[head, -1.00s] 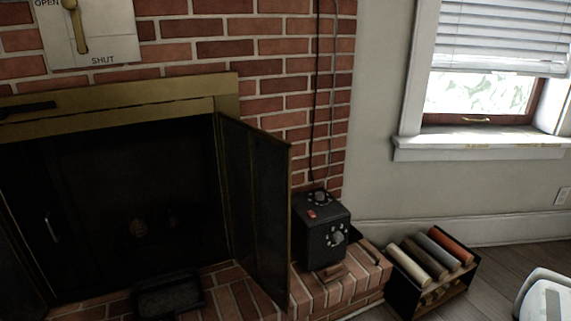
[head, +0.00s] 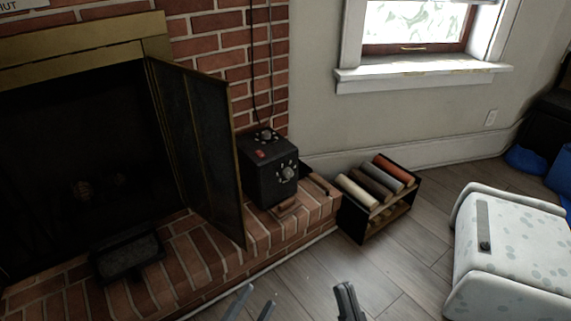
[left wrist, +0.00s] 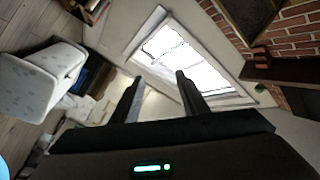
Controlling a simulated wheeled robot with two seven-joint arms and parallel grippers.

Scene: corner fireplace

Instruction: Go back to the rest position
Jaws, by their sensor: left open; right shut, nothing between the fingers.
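My left gripper (head: 252,303) shows at the bottom edge of the head view, its two fingers apart with nothing between them. In the left wrist view its fingers (left wrist: 157,98) are spread and empty, with the bright window behind them. My right gripper (head: 347,301) shows just right of it at the bottom edge of the head view, its fingers together and empty. Both grippers are over the wooden floor in front of the hearth, touching nothing that I can see. The rest of both arms is out of the head view.
The brick fireplace with an open screen door (head: 205,150) stands at left. A black control box (head: 268,172) sits on the hearth (head: 190,245). A rack of coloured rolls (head: 352,222) stands beside it. A white spotted chest (head: 515,245) is at right. Floor between is clear.

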